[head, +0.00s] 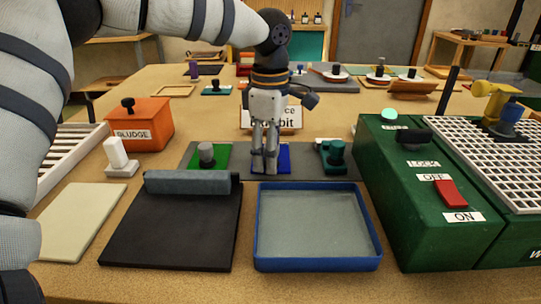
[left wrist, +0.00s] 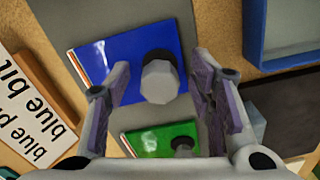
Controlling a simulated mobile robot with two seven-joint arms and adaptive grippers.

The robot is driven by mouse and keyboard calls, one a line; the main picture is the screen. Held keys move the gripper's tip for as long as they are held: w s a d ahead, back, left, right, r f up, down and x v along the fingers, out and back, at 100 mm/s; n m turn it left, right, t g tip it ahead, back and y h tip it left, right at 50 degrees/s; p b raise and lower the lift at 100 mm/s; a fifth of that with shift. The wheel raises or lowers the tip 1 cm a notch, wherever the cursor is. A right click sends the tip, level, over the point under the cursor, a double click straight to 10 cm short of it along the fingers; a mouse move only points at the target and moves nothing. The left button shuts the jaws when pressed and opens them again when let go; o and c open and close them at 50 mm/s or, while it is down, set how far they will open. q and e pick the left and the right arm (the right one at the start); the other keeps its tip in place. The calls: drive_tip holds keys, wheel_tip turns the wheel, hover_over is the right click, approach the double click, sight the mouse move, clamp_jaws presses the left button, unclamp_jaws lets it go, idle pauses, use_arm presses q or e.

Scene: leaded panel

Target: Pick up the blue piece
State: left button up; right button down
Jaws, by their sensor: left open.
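The blue piece (left wrist: 115,62) is a flat blue glass plate with a grey knob (left wrist: 160,80) on it. In the head view the blue piece (head: 284,158) is mostly hidden behind my left gripper (head: 265,168). In the left wrist view my left gripper (left wrist: 160,105) is open, with the knob between its two fingers and clear of both. My right gripper is not in view.
A green piece with a knob (head: 206,155) lies left of the blue one, and a teal knobbed piece (head: 332,155) right.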

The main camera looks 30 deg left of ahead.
use_arm(q)
clamp_jaws()
drive_tip(key=shift+r, duration=0.1)
wheel_tip(320, 180, up, 3)
drive_tip(key=shift+w+f, duration=0.1)
drive_tip(key=s+d+r, duration=0.8)
drive_tip(key=d+r, duration=0.2)
drive_tip(key=d, duration=0.1)
drive_tip(key=shift+d+p, duration=0.3)
drive_tip(key=shift+p, duration=0.05)
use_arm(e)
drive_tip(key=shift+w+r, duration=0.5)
